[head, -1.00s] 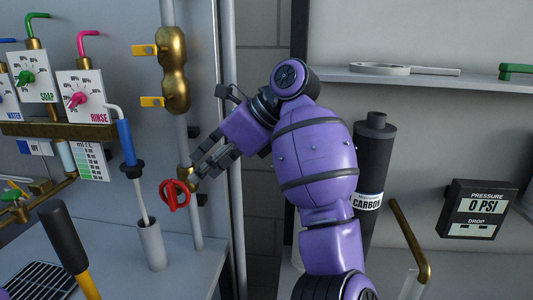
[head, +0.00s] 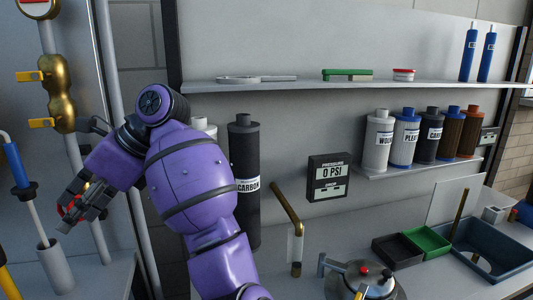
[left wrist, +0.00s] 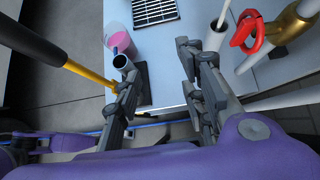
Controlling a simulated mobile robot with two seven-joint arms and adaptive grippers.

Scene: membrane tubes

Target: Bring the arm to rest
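My left gripper (head: 72,212) is at the left of the head view, at the end of my purple arm. It is in front of the red valve handle (head: 66,203) and partly covers it. In the left wrist view the two fingers of this gripper (left wrist: 157,92) stand well apart with nothing between them. The red valve handle (left wrist: 246,30) shows there at the upper right, apart from the fingers. My right gripper is in neither view.
A white holder (head: 56,268) with a blue-handled brush stands close to my left gripper. A dark carbon cylinder (head: 245,160) stands behind my arm. A pressure display (head: 329,178), shelves, a pot (head: 362,280) and a blue sink (head: 490,245) are to the right.

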